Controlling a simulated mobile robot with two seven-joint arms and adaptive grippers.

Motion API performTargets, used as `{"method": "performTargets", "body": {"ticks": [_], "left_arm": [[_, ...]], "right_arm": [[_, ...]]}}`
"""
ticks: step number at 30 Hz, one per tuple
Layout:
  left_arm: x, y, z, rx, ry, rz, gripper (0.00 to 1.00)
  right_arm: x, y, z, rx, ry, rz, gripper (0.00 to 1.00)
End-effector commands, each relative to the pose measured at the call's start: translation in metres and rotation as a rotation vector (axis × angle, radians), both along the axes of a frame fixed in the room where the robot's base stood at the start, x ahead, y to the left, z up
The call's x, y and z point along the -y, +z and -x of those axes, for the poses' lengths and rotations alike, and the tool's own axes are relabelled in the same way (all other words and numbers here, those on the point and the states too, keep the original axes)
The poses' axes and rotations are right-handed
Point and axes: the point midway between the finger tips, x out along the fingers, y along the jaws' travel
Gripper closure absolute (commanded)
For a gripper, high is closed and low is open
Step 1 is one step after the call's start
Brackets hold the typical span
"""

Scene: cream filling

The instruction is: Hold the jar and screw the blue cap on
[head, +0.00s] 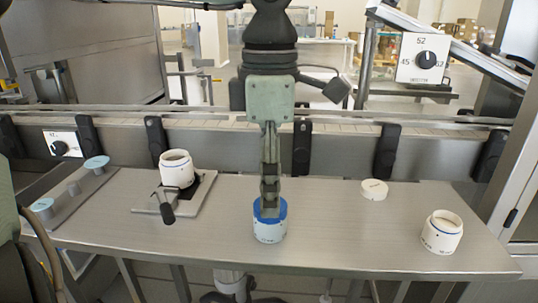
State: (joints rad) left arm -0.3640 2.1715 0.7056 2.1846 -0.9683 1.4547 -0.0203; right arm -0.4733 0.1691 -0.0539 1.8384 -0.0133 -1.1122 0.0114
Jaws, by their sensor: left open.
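A white jar (270,233) with a blue cap (270,209) on top stands upright at the table's front middle. My left gripper (268,208) points down over the blue cap, its fingers seen edge-on and overlapping the cap. It is open; contact with the cap cannot be told. A second white jar (177,171), uncapped and with a thin blue ring, stands in a holder plate (199,198) at left. A third uncapped white jar (441,234) stands at right. My right gripper is not in view.
A black clamp handle (167,207) sticks out in front of the holder. A white cap (374,189) lies right of centre. Light blue knobs (97,163) sit on a fixture at far left. A conveyor rail (350,146) runs behind the metal table (340,235).

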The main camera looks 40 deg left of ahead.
Motion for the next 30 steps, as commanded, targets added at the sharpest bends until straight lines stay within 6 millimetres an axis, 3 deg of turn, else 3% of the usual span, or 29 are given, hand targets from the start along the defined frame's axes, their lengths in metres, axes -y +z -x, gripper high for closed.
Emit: {"method": "performTargets", "body": {"ticks": [6,16,28,30], "left_arm": [[0.0,-0.022,0.0,-0.001,0.0,0.002,0.32],[0.0,-0.025,0.0,0.001,0.0,0.002,0.32],[0.0,-0.025,0.0,0.001,0.0,0.002,0.82],[0.0,-0.025,0.0,0.001,0.0,0.002,0.84]], "right_arm": [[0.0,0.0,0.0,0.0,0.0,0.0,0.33],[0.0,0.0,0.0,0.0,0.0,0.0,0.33],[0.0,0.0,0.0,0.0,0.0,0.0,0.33],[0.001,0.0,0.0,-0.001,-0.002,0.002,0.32]]}}
